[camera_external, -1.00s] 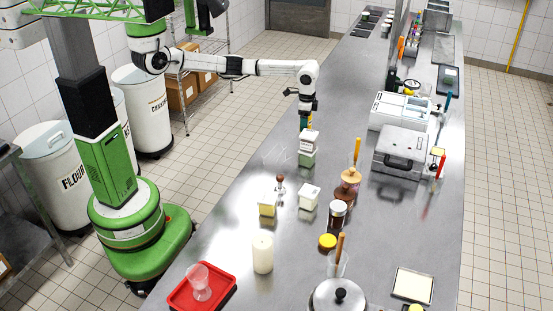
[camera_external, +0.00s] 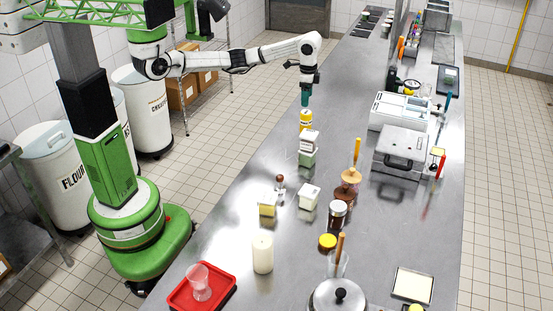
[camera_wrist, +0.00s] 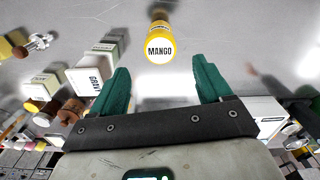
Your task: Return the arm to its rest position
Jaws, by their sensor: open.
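My gripper (camera_external: 305,99) is over the steel counter, above a yellow jar (camera_external: 306,119). In the wrist view the green fingers of my gripper (camera_wrist: 160,85) are spread apart with nothing between them. The yellow jar, its white lid reading MANGO (camera_wrist: 160,50), stands upright beyond the fingertips, apart from them. My arm (camera_external: 240,58) stretches out from the column on the left to the counter.
Near the jar stands a stack of pale boxes (camera_external: 308,143). Several jars, a candle (camera_external: 262,252) and a red tray (camera_external: 174,298) stand nearer the front. Grey appliances (camera_external: 400,152) line the right side. The counter (camera_external: 270,155) left of the boxes is clear.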

